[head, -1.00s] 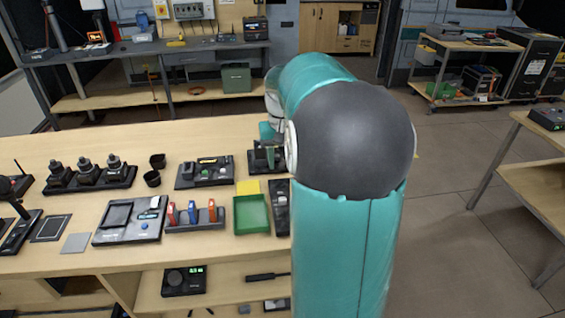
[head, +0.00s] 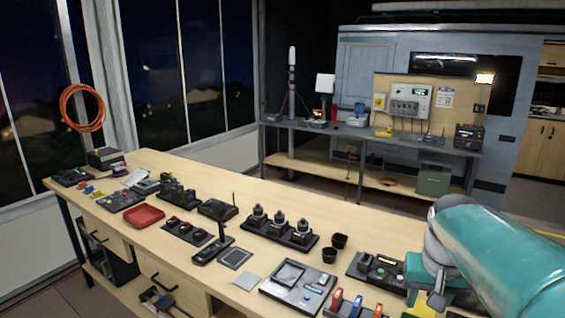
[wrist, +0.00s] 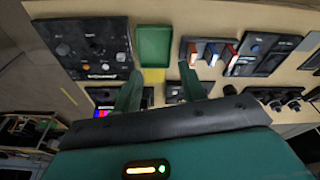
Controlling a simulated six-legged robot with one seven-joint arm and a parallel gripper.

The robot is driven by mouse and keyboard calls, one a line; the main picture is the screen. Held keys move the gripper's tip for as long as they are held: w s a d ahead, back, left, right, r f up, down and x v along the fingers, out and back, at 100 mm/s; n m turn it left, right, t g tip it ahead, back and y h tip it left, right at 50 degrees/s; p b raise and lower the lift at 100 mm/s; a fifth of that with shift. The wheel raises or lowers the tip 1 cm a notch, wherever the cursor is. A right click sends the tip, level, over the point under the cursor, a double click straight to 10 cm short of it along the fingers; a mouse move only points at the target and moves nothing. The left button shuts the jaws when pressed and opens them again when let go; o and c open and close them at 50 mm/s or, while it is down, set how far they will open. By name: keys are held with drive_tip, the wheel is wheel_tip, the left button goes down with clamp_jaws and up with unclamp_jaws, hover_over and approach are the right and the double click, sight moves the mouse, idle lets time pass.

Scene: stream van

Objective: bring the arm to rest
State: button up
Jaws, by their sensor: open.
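My arm (head: 500,250) is teal and reaches in from the lower right of the head view, over the near right part of the long wooden workbench (head: 190,170). In the wrist view my gripper (wrist: 160,84) shows two green fingers spread apart with nothing between them. The fingers are above the bench, near a green tray (wrist: 155,45) and a yellow pad (wrist: 153,75). In the head view the fingertips cannot be made out.
A knobbed black panel (wrist: 88,45) lies left in the wrist view. A red tray (head: 144,216) sits farther left. A back bench (head: 350,140) stands behind.

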drive_tip(key=s+a+f+n+t+y, duration=0.1)
drive_tip(key=s+a+n+t, duration=0.2)
drive_tip(key=s+a, duration=0.7)
drive_tip(key=a+n, duration=0.1)
drive_tip(key=a, duration=0.2)
drive_tip(key=shift+s+a+f, duration=0.15)
drive_tip(key=shift+s+a, duration=0.2)
drive_tip(key=shift+a, duration=0.05)
